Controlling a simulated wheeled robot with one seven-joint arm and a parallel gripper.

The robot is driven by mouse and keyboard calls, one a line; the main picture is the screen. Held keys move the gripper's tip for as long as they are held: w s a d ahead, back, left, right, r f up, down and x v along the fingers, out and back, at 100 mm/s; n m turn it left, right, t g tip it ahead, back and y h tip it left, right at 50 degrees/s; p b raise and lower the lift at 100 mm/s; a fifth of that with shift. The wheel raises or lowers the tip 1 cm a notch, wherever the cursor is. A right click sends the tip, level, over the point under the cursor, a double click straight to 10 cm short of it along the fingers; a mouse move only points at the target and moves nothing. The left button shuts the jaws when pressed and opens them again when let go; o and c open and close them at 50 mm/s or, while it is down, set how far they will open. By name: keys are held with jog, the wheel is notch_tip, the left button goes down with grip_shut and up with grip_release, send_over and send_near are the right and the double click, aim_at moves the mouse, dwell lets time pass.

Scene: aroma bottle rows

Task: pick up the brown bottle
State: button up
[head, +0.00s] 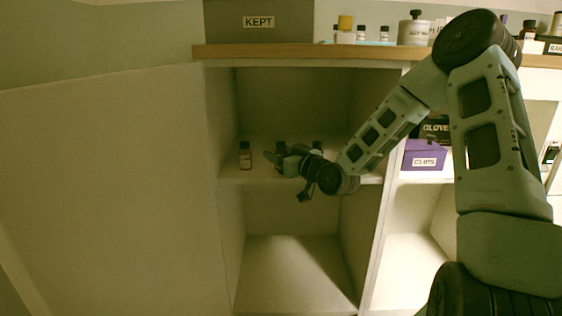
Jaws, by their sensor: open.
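A small brown bottle (245,157) with a dark cap and a pale label stands upright at the left of the middle shelf in the open cabinet. My gripper (284,164) is at the front of that shelf, to the right of this bottle and apart from it. Its jaws are open. Two more dark-capped bottles, one behind the gripper (280,147) and one to its right (318,146), are partly hidden by the gripper and wrist, so their colour is hard to tell.
The cabinet's side panels and the middle shelf (232,173) bound the space. A grey box marked KEPT (259,34) and several bottles stand on the wooden top (290,51). A purple box (424,158) sits in the right compartment. The lower compartment (285,265) is empty.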

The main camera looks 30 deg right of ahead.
jog(key=c, duration=1.1)
jog(key=shift+o, duration=0.2)
jog(key=shift+r, duration=0.1)
